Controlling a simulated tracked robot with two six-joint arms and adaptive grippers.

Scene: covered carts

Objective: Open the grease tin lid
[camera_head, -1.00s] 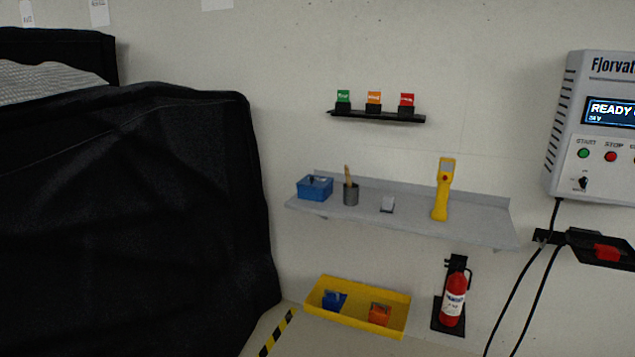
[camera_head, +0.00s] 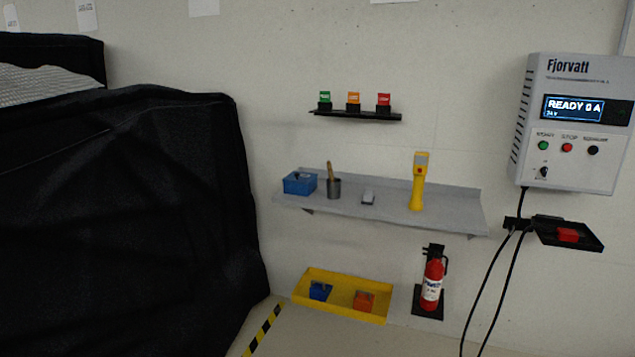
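A small blue box (camera_head: 299,184) with a lid and a dark handle or knob on top stands at the left end of the grey wall shelf (camera_head: 445,214). It looks like the grease tin, and its lid appears to be on. Neither of my grippers shows in the view.
A yellow tray (camera_head: 342,301) and a fire extinguisher (camera_head: 432,285) are below. A black cover (camera_head: 120,220) fills the left; a charger box (camera_head: 572,125) with hanging cables is right.

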